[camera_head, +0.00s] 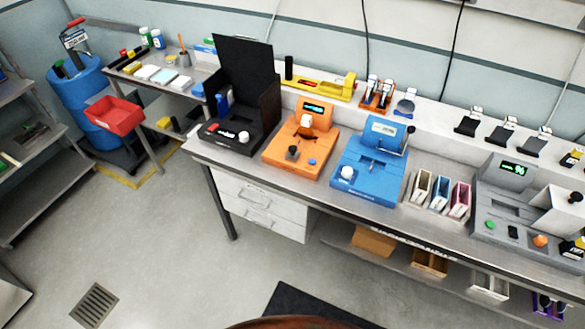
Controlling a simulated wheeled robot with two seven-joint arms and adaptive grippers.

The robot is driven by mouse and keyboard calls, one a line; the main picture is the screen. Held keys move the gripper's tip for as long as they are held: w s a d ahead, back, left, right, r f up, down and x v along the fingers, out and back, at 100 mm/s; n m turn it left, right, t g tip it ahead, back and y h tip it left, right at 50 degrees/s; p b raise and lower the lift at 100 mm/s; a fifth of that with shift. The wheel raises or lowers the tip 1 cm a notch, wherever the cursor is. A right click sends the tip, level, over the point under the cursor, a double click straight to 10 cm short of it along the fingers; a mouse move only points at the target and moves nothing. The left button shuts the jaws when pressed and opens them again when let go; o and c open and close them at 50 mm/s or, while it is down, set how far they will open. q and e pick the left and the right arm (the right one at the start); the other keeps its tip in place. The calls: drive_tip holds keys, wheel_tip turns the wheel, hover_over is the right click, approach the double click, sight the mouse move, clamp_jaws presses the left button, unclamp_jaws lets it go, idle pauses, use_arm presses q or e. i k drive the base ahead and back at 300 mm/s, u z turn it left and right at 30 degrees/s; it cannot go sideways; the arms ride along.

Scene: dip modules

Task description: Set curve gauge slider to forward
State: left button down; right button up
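Several bench devices stand on the long workbench, and I cannot tell for sure which one is the curve gauge. The blue device (370,166) has a pale tilted panel (384,130), a white knob (347,172) and a small slot or lever on its top. The orange device (300,140) has a small lit display, a white knob, a dark knob and a blue button. The grey device (525,202) at right has a green display and several coloured controls. Slider positions are too small to read. Neither of my grippers shows in this view.
A black device (241,97) with a tall panel stands at the bench's left end. Coloured upright holders (440,193) sit between the blue and grey devices. A red bin (113,116) and blue barrel (77,85) are far left. Floor before the bench is largely clear.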

sight(292, 155)
drive_tip(key=k, duration=0.3)
drive_tip(key=u, duration=1.3)
drive_tip(key=i, duration=0.55)
drive_tip(key=z, duration=0.55)
